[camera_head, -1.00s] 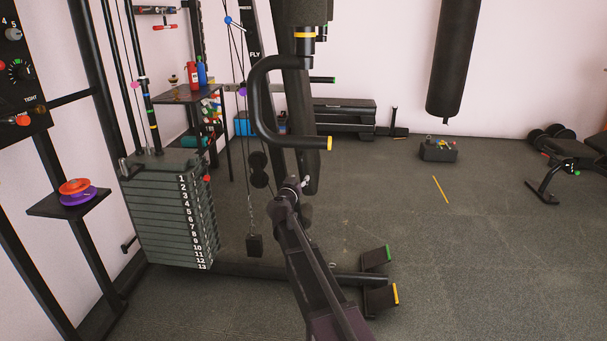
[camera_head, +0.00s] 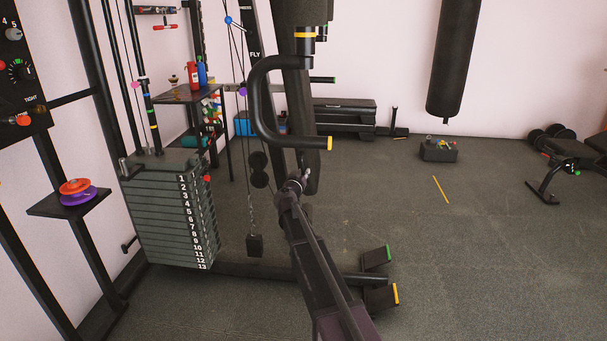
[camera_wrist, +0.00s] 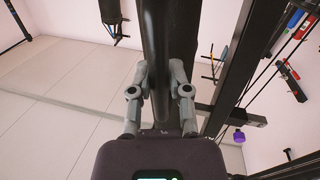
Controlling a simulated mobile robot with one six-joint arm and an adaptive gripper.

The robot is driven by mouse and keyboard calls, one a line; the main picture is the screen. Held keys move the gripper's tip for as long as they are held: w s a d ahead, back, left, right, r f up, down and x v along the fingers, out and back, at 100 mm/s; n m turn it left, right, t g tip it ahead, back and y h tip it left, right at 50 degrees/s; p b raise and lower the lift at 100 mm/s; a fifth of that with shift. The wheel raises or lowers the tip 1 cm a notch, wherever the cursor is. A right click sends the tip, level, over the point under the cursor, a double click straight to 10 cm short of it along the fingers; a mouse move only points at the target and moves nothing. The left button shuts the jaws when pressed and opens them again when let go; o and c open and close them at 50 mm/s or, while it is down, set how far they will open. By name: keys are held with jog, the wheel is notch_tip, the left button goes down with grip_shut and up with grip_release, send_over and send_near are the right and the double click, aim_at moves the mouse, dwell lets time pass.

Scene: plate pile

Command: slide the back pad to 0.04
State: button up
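A tall, dark, narrow pad (camera_head: 300,115), which looks like the back pad, stands upright on the exercise machine behind the curved handle. Its lower part shows near my gripper (camera_head: 299,181). In the wrist view, a long dark rounded piece (camera_wrist: 157,40) runs down between the fingers of my gripper (camera_wrist: 160,68). The grey fingers are spread apart, one on each side of it. Whether they touch it I cannot tell. No scale for the pad's position is readable.
The curved black handle (camera_head: 257,105) with a yellow end hangs left of the pad. The numbered weight stack (camera_head: 165,215) stands to the left. A shelf (camera_head: 180,94) holds bottles. A punching bag (camera_head: 453,60) hangs at right. The floor (camera_head: 480,250) at right is mostly clear.

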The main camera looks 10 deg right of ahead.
grip_shut()
jog(key=shift+w+a, duration=0.1)
jog(key=shift+a, duration=0.2)
jog(key=o, duration=0.8)
grip_release()
jog(key=shift+c, duration=0.2)
jog(key=v, duration=1.2)
